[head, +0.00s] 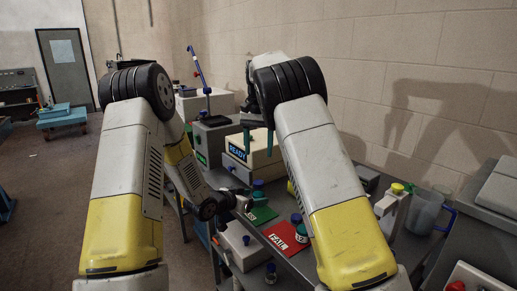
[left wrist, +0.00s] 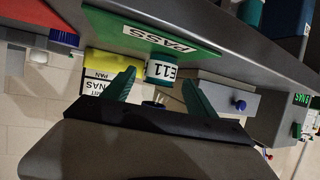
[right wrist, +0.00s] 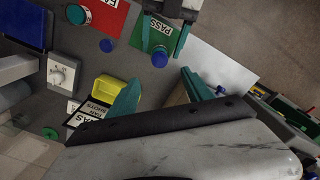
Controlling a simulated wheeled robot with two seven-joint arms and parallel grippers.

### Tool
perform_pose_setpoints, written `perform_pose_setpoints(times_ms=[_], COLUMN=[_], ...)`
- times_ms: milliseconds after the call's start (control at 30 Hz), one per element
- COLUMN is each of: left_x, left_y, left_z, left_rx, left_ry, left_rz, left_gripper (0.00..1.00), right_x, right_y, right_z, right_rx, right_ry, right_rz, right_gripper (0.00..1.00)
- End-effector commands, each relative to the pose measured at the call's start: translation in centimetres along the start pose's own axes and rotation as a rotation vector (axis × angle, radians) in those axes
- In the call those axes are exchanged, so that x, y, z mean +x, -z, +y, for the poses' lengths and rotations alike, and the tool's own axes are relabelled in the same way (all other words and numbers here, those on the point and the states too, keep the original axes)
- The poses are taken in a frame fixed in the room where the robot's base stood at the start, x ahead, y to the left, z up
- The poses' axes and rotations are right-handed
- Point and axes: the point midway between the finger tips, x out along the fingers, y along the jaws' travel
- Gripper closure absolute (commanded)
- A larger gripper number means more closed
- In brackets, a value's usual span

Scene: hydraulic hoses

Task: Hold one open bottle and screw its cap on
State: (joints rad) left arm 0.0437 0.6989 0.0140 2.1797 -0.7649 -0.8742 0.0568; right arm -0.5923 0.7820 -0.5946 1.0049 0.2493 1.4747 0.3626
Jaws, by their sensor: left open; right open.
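A small bottle (left wrist: 161,72) with a white E11 label and a green band stands on the green PASS mat (left wrist: 205,44). In the head view the bottle (head: 259,197) stands just right of my left gripper (head: 236,202). My left gripper is open, its fingers on either side of the bottle in the left wrist view; I cannot tell whether they touch it. My right gripper (head: 257,138) is open and empty, above the bench.
A red FAIL mat (head: 283,236) holds another green-topped bottle (head: 301,232), with a second blue cap (head: 296,218) beside it. A READY box (head: 262,158), a yellow block (right wrist: 107,90) and a clear jug (head: 424,211) stand on the bench. A wall closes off the right.

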Motion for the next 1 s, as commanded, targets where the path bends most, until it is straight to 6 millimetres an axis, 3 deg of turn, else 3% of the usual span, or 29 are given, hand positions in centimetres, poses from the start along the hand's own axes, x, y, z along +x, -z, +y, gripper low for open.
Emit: perform_pose_setpoints(times_ms=[100,233,700,867,1000], left_x=[-2.1,-3.5,-4.2,-6.1,-9.9], left_y=[0.0,0.0,0.3,2.3,5.0], left_z=[-0.1,0.0,-0.1,-1.7,-3.6], left_rx=[-0.001,-0.001,0.003,0.020,0.017], left_ry=[0.002,0.000,0.007,0.081,0.200], left_rz=[0.001,0.000,-0.004,-0.059,-0.151], left_gripper=[0.33,0.33,0.33,0.33,0.33], right_x=[0.0,0.0,-0.3,-2.4,-5.0], right_y=[0.0,0.0,0.0,-0.8,-3.0], right_z=[0.0,0.0,0.4,3.6,8.2], right_rx=[0.000,0.000,0.003,0.018,0.020], right_ry=[0.000,0.000,0.007,0.071,0.164], right_rz=[0.000,0.000,0.001,0.006,0.027], right_gripper=[0.41,0.41,0.41,0.41,0.41])
